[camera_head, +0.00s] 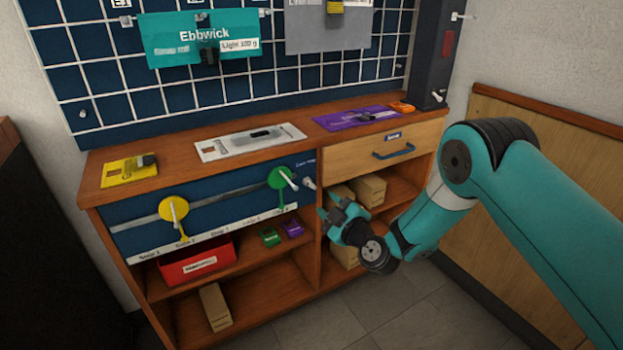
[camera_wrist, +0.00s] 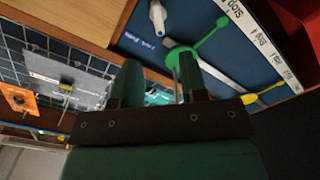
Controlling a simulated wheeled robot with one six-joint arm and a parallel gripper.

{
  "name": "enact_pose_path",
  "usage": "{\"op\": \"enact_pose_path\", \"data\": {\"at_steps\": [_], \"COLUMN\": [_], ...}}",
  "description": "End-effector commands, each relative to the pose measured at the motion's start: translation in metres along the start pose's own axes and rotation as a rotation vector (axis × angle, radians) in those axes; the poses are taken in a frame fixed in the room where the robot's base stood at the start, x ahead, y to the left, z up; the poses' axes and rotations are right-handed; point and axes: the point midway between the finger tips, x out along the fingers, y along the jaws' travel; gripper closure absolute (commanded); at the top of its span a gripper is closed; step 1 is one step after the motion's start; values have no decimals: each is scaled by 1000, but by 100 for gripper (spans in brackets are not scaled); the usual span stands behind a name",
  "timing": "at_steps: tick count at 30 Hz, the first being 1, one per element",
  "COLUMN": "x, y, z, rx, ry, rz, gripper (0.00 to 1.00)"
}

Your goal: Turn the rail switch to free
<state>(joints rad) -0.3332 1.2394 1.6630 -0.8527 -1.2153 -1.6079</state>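A small white switch knob (camera_head: 308,184) sits at the right end of the blue drawer-like panel (camera_head: 140,232), beside a small label too blurred to read fully. It looks like the rail switch; its setting cannot be read. In the wrist view the white knob (camera_wrist: 157,14) is at the top, beyond my fingertips. My gripper (camera_head: 337,208) is in front of the cabinet, just right of and below the knob. In the wrist view my gripper (camera_wrist: 160,65) has its two fingers apart with nothing held between them. It appears clear of the knob.
A green pointer disc (camera_head: 281,178) and a yellow one (camera_head: 173,209) sit on a rail across the panel. A drawer with a blue handle (camera_head: 394,152) is above and right of my gripper. Shelves below hold a red bin (camera_head: 196,262) and tan boxes (camera_head: 369,190).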

Motion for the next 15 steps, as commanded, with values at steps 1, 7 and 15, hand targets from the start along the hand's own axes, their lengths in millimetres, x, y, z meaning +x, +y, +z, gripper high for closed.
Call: {"op": "enact_pose_path", "data": {"at_steps": [1, 7, 15], "x": [6, 35, 81], "y": [3, 1, 0], "z": [-3, -2, 1], "rx": [-2, -3, -1], "ry": [2, 3, 1], "rz": [2, 3, 4], "gripper": [61, 61, 61]}}
